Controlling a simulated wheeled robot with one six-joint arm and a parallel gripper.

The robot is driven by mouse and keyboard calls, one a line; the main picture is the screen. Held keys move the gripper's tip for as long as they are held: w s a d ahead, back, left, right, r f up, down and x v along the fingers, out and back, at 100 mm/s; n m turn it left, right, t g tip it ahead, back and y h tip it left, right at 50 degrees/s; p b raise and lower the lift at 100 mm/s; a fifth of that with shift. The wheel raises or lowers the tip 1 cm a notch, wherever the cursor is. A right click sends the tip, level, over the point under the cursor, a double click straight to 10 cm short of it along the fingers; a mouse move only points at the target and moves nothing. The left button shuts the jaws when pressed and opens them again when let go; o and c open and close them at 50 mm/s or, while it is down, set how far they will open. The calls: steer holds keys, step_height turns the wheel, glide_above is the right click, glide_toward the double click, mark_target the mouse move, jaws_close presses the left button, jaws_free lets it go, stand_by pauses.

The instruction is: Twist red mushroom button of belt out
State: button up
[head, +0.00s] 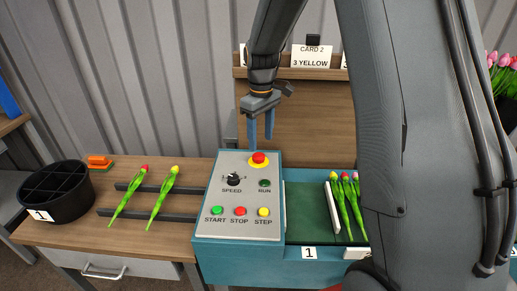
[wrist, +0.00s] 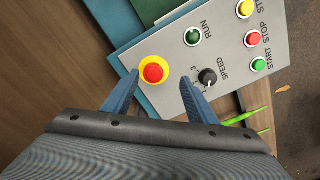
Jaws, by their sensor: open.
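The red mushroom button (head: 258,157) sits on a yellow ring at the top of the grey control panel (head: 226,200). In the wrist view the red button (wrist: 153,73) lies ahead of my gripper (wrist: 158,88), close to the line between the two blue fingertips and nearer the left one. My gripper (head: 260,136) is open and empty, with its fingers pointing down above the far edge of the panel. No contact with the button shows. The belt (head: 306,212) is a dark green strip right of the panel, partly hidden by my arm.
The panel also has a speed knob (head: 234,179), a RUN lamp (head: 264,183) and green, red and yellow buttons. Tulips (head: 345,200) lie on the belt. Two more (head: 163,197) lie on rails at left, near a black divided bucket (head: 57,192). A card board (head: 310,110) stands behind.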

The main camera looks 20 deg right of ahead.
mark_target(259, 155)
steer(key=shift+w+n, duration=0.4)
steer(key=shift+w, duration=0.7)
steer(key=shift+f, duration=0.25)
steer(key=shift+w+a+f+p, duration=0.1)
steer(key=shift+f+p, duration=1.15)
steer(key=shift+f, duration=2.35)
steer(key=shift+c, duration=0.3)
steer(key=c, duration=1)
